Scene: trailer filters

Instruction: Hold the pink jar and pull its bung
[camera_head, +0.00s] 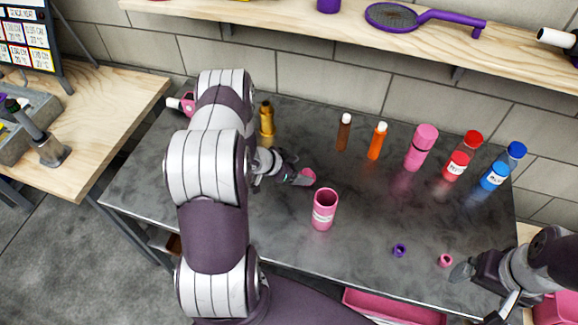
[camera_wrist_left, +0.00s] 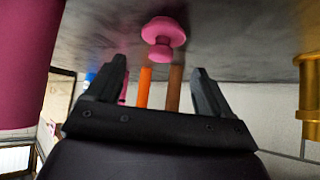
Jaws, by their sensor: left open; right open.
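The pink jar (camera_head: 324,212) stands upright on the dark table with a pale label on its side, and its top looks open. A pink mushroom-shaped bung (camera_head: 308,175) is apart from the jar, behind and left of it. In the left wrist view the bung (camera_wrist_left: 163,38) appears beyond the fingertips, not between them; a large pink surface (camera_wrist_left: 25,60), likely the jar, fills the left edge. My left gripper (camera_head: 290,177) is open and empty, close beside the bung. My right gripper (camera_head: 487,289) is open and empty at the table's front right.
A purple ring (camera_head: 399,250) and pink ring (camera_head: 445,260) lie front right. A pink bin (camera_head: 390,306) sits below the front edge.

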